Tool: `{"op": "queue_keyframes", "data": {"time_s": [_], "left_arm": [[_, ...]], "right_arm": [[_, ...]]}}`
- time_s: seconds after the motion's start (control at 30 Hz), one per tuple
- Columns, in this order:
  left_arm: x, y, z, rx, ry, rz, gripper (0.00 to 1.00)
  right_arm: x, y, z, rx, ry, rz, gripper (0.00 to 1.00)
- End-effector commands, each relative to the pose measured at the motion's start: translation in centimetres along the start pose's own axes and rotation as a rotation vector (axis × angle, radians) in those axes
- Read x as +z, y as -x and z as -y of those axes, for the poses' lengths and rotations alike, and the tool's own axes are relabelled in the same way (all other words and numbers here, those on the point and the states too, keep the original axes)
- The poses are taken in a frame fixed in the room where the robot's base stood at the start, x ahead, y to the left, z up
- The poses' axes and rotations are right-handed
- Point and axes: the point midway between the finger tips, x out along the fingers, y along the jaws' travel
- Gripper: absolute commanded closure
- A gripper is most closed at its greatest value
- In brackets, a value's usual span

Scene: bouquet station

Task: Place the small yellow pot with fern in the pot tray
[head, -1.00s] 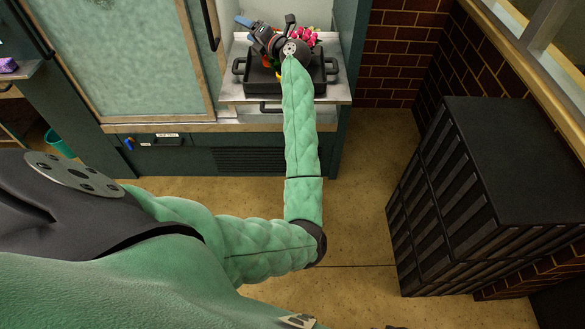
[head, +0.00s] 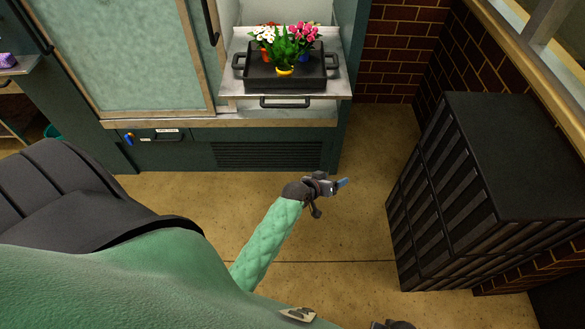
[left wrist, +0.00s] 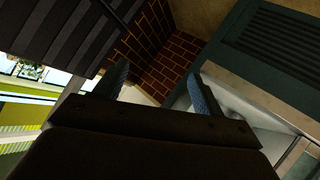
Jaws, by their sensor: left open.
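The small yellow pot (head: 285,71) with its green fern (head: 285,45) stands upright in the black pot tray (head: 262,80), near the front edge of the tray in the head view. My left gripper (head: 341,184) is open and empty, well below and apart from the tray in that view, over the floor. Its two blue fingers stand apart in the left wrist view (left wrist: 160,88), with nothing between them. My right gripper is not clearly in view.
Pots with white flowers (head: 265,34) and pink flowers (head: 301,37) share the tray. The tray sits on a metal counter (head: 340,82). A tall black crate stack (head: 490,190) stands at the right. The floor between is clear.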

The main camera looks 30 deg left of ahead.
Motion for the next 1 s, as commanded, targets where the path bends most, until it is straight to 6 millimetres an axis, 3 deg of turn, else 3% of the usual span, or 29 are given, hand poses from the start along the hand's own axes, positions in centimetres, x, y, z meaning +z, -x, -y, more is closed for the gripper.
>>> {"op": "queue_keyframes", "data": {"time_s": [0.03,0.2,0.3,0.4,0.5,0.6,1.0], "left_arm": [[4.2,1.1,0.2,-0.020,-0.040,0.103,0.31],[17.1,6.2,1.1,-0.099,-0.171,0.450,0.31],[23.3,10.1,1.8,-0.149,-0.239,0.631,0.31],[27.7,13.8,2.4,-0.194,-0.291,0.773,0.31],[30.4,16.5,2.8,-0.229,-0.326,0.868,0.31],[31.8,17.9,3.0,-0.248,-0.344,0.917,0.31],[32.1,18.3,3.0,-0.252,-0.348,0.929,0.31]], "right_arm": [[0.0,0.0,0.0,0.000,0.000,0.000,0.64],[0.1,0.0,0.0,0.000,0.000,0.001,0.64],[0.2,0.0,0.0,0.000,0.000,0.002,0.64],[0.3,0.0,0.0,0.000,0.000,0.003,0.64],[0.3,-0.1,0.1,-0.001,0.000,0.004,0.64],[0.3,-0.1,0.1,-0.001,0.000,0.004,0.64],[0.1,0.0,0.0,0.000,0.000,0.001,0.64]]}}
